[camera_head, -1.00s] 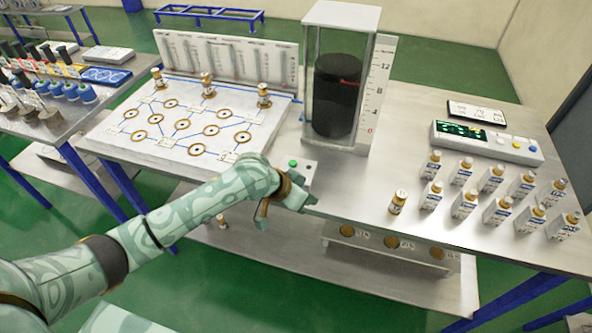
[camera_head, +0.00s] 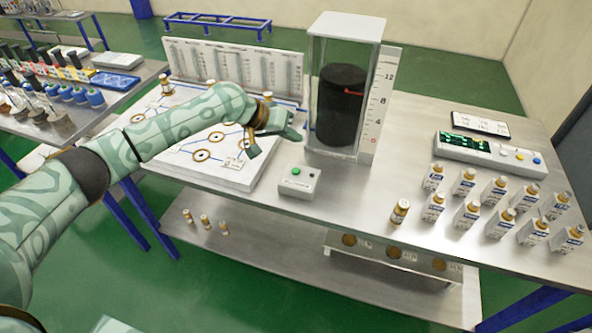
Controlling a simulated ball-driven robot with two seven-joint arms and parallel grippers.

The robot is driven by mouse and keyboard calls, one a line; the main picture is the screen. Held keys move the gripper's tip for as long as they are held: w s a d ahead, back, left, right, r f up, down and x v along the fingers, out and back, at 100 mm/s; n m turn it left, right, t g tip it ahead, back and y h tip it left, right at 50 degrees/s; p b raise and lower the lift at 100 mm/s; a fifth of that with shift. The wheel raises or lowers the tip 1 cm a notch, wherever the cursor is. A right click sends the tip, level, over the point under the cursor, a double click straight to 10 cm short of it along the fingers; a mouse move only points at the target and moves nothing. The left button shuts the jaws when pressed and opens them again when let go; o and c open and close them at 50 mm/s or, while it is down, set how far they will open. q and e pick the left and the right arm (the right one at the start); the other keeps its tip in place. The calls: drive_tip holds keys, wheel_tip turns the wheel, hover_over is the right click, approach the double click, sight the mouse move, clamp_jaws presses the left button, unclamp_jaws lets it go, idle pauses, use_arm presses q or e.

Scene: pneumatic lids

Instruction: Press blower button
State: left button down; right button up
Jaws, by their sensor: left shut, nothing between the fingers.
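The blower button is likely the green button (camera_head: 295,171) on top of a small white box (camera_head: 299,184) near the table's front edge, in the middle of the head view. My left gripper (camera_head: 274,136) is shut and empty. It is behind and to the left of the button box, above the right edge of the white board, apart from the button. The clear column (camera_head: 337,89) with a dark cylinder inside stands behind the box to the right. My right gripper is not in view.
The white board (camera_head: 232,174) with ringed holes lies left of the box, partly hidden by my left arm. Several white boxes with brown caps (camera_head: 467,214) stand at the right, with a small brown-capped vial (camera_head: 400,212) near them. A console (camera_head: 490,152) sits behind.

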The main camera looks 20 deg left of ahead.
use_arm(q)
drive_tip(key=b, duration=0.7)
hover_over(296, 171)
drive_tip(key=a, duration=0.1)
drive_tip(key=f, duration=0.6)
drive_tip(key=shift+s+f, duration=0.25)
drive_tip(key=shift+f, duration=1.1)
drive_tip(key=shift+f, duration=0.1)
drive_tip(key=shift+f, duration=0.35)
